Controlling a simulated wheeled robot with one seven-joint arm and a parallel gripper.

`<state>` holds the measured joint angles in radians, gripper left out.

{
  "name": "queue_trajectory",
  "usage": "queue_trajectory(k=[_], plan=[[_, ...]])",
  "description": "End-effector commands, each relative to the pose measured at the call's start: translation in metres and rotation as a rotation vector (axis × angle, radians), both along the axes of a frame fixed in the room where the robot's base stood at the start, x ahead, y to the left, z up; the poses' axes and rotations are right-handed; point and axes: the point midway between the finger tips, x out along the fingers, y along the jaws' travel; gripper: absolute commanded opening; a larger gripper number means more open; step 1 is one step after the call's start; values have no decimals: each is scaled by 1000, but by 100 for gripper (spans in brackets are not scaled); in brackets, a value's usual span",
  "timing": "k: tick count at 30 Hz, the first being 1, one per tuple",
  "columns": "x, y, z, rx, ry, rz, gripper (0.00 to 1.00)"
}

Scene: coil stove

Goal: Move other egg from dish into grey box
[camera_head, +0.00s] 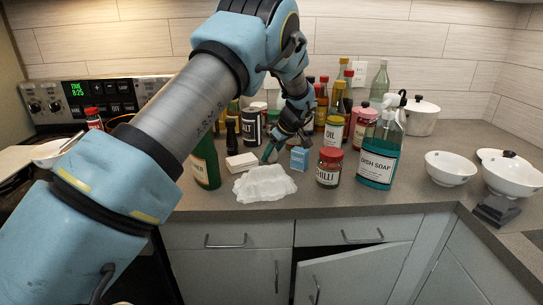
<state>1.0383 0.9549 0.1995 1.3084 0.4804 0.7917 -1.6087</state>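My gripper (277,147) points down among the items at the back of the counter, just behind a white bumpy, carton-like piece (265,185). Its dark fingers are small and partly covered by the arm, so I cannot tell whether they are open or hold anything. No egg can be made out. I cannot tell which vessel is the dish; white bowls stand at the right, one (450,168) alone and another (514,178) above a dark grey block-like object (495,211). I cannot tell whether that object is the grey box.
A small light blue box (299,159) and a chilli jar (328,168) stand right of the gripper. A dish soap bottle (379,155) is further right. A white block (241,162) and green bottle (206,164) stand left. A cabinet door (350,276) below is ajar.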

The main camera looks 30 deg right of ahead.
Motion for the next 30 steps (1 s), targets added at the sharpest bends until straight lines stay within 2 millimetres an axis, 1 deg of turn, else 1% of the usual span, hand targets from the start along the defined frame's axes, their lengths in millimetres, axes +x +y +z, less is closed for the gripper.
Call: queue_trajectory(k=[1,2,13,23,26,29,30], plan=[[0,0,0,0,0,0,46],[0,0,0,0,0,0,42],[0,0,0,0,0,0,1],[0,0,2,-1,0,0,0],[0,-1,10,-3,-2,-1,0],[1,-1,27,-4,-4,-1,0],[1,-1,35,-6,-4,0,0]])
